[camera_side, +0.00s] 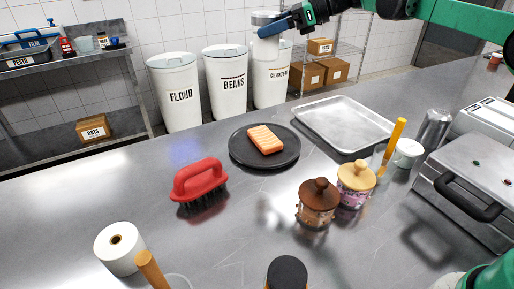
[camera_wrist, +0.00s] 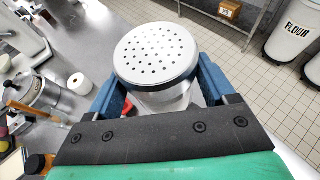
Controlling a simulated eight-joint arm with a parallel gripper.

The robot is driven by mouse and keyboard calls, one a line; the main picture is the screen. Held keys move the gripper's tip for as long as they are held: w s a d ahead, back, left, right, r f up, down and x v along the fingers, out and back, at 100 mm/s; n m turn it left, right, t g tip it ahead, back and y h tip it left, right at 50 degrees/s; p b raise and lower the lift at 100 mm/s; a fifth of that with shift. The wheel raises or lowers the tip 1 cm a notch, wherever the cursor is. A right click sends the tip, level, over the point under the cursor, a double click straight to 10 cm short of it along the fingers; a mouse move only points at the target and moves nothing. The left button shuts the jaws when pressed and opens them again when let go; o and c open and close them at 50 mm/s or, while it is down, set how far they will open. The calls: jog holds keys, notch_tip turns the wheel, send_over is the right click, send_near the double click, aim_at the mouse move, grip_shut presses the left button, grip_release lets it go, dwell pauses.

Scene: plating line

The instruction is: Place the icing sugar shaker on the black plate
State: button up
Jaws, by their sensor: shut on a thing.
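My gripper (camera_side: 284,25) is at the top of the side view, high above the counter, shut on the icing sugar shaker (camera_side: 265,21). The shaker is a pale metal cylinder, and its perforated round lid (camera_wrist: 155,54) fills the middle of the wrist view between my blue fingers (camera_wrist: 158,95). The black plate (camera_side: 238,153) lies flat on the steel counter in the side view. An orange ridged block (camera_side: 266,139) sits on the plate, near its middle. In the side view the held shaker appears beyond and above the plate, clear of it.
A red brush (camera_side: 201,181) stands left of the plate, and an empty metal tray (camera_side: 343,123) lies to its right. Two lidded jars (camera_side: 317,203) (camera_side: 356,184) stand in front. A paper roll (camera_side: 119,249) is front left. A grill (camera_side: 470,190) is at the right.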

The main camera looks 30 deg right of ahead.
notch_tip(320, 180, down, 20)
jog(key=shift+d+r, duration=0.1)
jog(key=shift+r, duration=0.05)
dwell(0.4)
jog(key=o, duration=1.3)
jog(key=v, duration=1.2)
jog(key=s+a+r+n+g+h, duration=0.25)
jog(key=s+a+n+h, duration=0.45)
jog(key=n, duration=0.4)
jog(key=s+d+n+t+h, duration=0.1)
jog(key=s+n+h, duration=0.3)
jog(key=s+n, duration=0.7)
jog(key=shift+s+d+f+n+t, duration=0.35)
jog(key=shift+f+n, duration=0.1)
jog(key=shift+n, duration=1.15)
